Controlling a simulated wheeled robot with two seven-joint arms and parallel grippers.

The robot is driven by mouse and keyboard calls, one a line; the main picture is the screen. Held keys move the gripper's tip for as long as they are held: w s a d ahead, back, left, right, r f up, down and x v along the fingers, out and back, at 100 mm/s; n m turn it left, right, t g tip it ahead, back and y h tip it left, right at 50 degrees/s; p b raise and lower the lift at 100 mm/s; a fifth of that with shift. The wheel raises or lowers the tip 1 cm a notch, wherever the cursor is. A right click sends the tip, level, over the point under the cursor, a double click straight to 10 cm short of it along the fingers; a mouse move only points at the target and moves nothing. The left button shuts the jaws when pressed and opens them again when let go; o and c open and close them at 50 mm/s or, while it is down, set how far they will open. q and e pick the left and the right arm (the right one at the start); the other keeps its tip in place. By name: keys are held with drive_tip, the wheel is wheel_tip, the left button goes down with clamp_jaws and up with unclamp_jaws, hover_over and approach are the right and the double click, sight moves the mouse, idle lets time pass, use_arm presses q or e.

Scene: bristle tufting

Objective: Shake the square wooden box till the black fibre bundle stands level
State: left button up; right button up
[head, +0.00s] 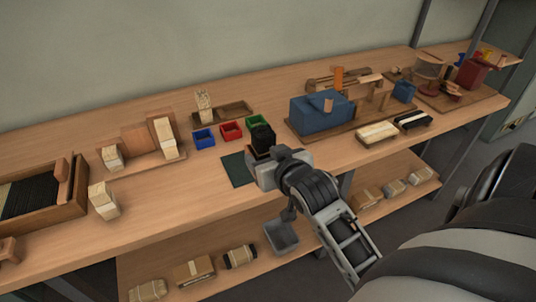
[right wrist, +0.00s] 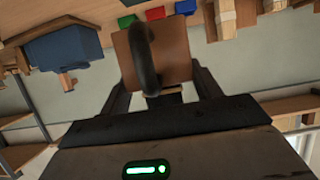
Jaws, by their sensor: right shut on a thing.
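The square wooden box (head: 252,153) is a small reddish-brown box above the dark green mat's right side in the head view. The black fibre bundle (head: 262,136) sticks up out of its top; I cannot tell whether its tips are level. My right gripper (head: 264,158) is shut on the box and hides much of its near side. In the right wrist view the brown box face (right wrist: 176,48) lies between the fingers of my right gripper (right wrist: 160,82), with a dark curved shape in front of it. I cannot tell whether the box touches the mat. My left gripper is not in view.
The dark green mat (head: 236,171) lies at the bench's front edge. Blue (head: 203,138), red (head: 231,131) and green (head: 256,121) trays stand behind. A blue block fixture (head: 320,112) is to the right, pale fibre blocks (head: 103,201) to the left. Bench between mat and blocks is clear.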

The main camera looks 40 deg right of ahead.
drive_tip(key=shift+r, duration=0.8)
wheel_tip(320, 180, down, 3)
drive_tip(key=shift+b, duration=0.8)
wheel_tip(320, 180, up, 2)
drive_tip(key=shift+r+p, duration=0.15)
drive_tip(key=shift+p, duration=0.75)
drive_tip(key=shift+r+b, duration=0.3)
wheel_tip(320, 180, down, 3)
drive_tip(key=shift+r+b, duration=0.1)
drive_tip(key=shift+b, duration=0.5)
drive_tip(key=shift+r+p, duration=0.75)
drive_tip(key=shift+r, duration=0.15)
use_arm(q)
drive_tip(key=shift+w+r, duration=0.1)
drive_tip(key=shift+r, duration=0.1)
use_arm(e)
drive_tip(key=shift+r, duration=0.6)
